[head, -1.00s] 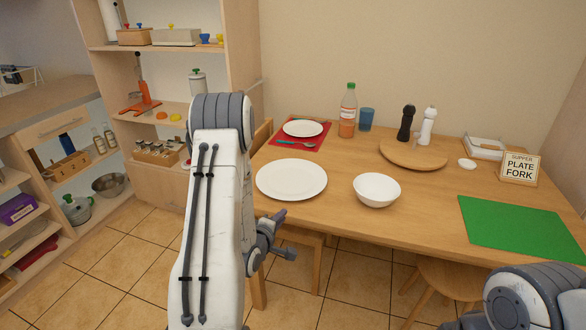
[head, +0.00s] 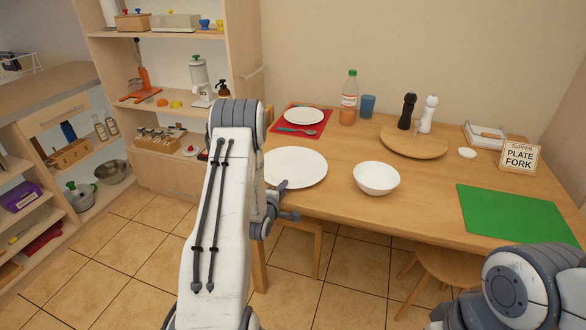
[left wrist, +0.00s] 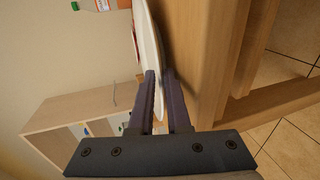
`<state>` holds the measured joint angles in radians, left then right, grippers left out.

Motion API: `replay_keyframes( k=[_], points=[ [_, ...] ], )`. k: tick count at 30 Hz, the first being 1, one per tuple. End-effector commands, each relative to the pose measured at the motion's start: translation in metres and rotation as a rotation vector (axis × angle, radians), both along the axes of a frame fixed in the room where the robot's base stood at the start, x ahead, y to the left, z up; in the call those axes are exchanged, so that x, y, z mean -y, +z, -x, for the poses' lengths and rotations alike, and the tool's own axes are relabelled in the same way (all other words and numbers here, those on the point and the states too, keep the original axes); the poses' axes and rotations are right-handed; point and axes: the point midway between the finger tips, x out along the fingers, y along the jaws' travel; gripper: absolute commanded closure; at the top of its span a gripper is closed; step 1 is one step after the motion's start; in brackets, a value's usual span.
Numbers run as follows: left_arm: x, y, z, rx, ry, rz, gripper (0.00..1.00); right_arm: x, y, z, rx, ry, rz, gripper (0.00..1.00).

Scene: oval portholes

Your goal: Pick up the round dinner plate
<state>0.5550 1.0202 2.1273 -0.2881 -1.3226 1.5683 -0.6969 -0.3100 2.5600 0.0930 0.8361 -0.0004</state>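The large round white dinner plate (head: 300,168) lies flat near the left front edge of the table. My left forearm hides the table's left corner. The right gripper is out of view; only part of that arm shows.
A white bowl (head: 376,178) stands right of the plate. A smaller plate (head: 304,116) and cutlery lie on a red mat (head: 318,131) behind. A bottle (head: 348,98), a blue cup (head: 367,105), a round board (head: 413,143) and a green mat (head: 512,215) are on the table (head: 430,205).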

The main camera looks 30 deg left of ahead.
Motion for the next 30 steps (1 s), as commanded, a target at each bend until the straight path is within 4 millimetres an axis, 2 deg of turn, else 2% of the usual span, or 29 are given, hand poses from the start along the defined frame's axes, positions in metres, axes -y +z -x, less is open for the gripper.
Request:
replay_keyframes(
  k=[7, 8, 9, 30],
  points=[
    [-0.0009, -0.0009, -0.0026, -0.001, 0.0, 0.001, 0.85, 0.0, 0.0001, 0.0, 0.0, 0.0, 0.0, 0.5],
    [-0.0009, -0.0009, -0.0026, -0.001, 0.0, 0.0, 0.89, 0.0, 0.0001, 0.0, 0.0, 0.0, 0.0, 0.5],
    [-0.0009, -0.0009, -0.0025, -0.001, 0.0, 0.0, 1.0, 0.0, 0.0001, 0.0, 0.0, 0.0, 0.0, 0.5],
    [-0.0011, -0.0011, -0.0019, -0.002, 0.001, 0.001, 1.0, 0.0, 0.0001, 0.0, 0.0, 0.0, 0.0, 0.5]
  ],
)
